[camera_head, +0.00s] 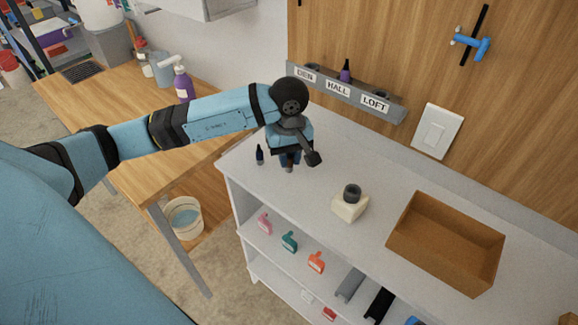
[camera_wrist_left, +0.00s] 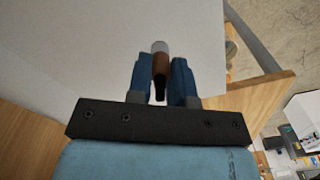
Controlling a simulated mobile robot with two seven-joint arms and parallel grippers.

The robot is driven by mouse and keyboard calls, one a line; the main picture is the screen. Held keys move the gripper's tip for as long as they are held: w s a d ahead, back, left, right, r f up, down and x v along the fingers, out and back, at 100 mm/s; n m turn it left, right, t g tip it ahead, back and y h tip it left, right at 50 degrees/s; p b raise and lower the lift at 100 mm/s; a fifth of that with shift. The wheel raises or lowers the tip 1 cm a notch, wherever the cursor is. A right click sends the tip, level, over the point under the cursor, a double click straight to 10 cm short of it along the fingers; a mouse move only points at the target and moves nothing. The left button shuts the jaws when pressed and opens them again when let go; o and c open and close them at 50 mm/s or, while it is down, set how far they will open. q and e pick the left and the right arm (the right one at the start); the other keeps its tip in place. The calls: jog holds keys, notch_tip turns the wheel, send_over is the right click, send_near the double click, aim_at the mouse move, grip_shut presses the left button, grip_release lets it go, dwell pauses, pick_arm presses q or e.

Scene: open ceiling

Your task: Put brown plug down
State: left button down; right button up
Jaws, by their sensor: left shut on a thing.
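My left gripper (camera_wrist_left: 162,80) is shut on the brown plug (camera_wrist_left: 161,62), which shows between the two blue fingers in the left wrist view. The plug has a pale grey end and a dark end. In the head view, the left gripper (camera_head: 289,160) is over the left part of the white shelf top (camera_head: 330,160), and the plug (camera_head: 289,169) shows just under the fingers. I cannot tell whether the plug touches the surface. A dark blue plug (camera_head: 260,155) stands upright just left of the gripper. My right gripper is not in view.
A grey wall rack (camera_head: 345,91) labelled DEN, HALL and LOFT holds a purple plug (camera_head: 346,71) at HALL. A white block with a dark ring (camera_head: 351,200) and an open brown box (camera_head: 446,243) stand to the right. Shelf top between gripper and block is clear.

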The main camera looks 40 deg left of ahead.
aim_at(289, 170)
pick_arm(q)
notch_tip(289, 170, down, 4)
jog(key=shift+r, duration=0.15)
jog(key=shift+f, duration=0.25)
jog(key=c, duration=1.5)
grip_release()
jog(key=o, duration=0.5)
jog(key=shift+c, duration=0.2)
